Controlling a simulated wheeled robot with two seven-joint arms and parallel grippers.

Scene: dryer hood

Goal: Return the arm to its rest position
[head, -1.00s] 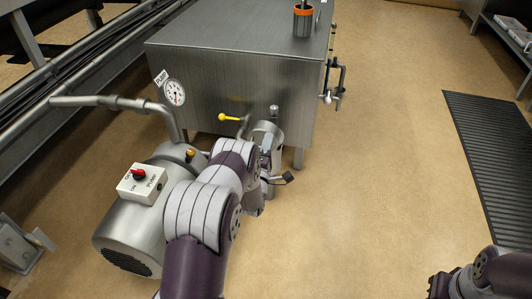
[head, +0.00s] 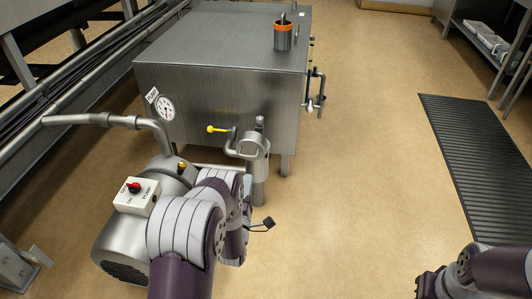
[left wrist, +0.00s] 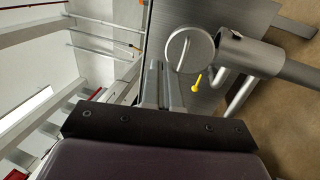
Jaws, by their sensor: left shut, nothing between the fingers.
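My left arm (head: 185,225) comes up from the bottom of the head view, in front of the pump. Its forearm hides most of the hand, and a small dark part of it shows to the right. In the left wrist view my left gripper (left wrist: 163,80) has its two fingers together with nothing between them. A round metal cap and pipe fitting (left wrist: 188,48) shows just beyond the fingers. My right gripper (head: 428,285) shows only in part at the lower right edge of the head view, and its fingers cannot be made out.
A steel tank (head: 225,90) with a gauge (head: 163,107) and a yellow-handled valve (head: 217,129) stands ahead. The pump motor (head: 125,245) with a red-knobbed switch box (head: 136,196) is left of my arm. Open floor (head: 370,170) lies right, beside a dark mat (head: 475,150).

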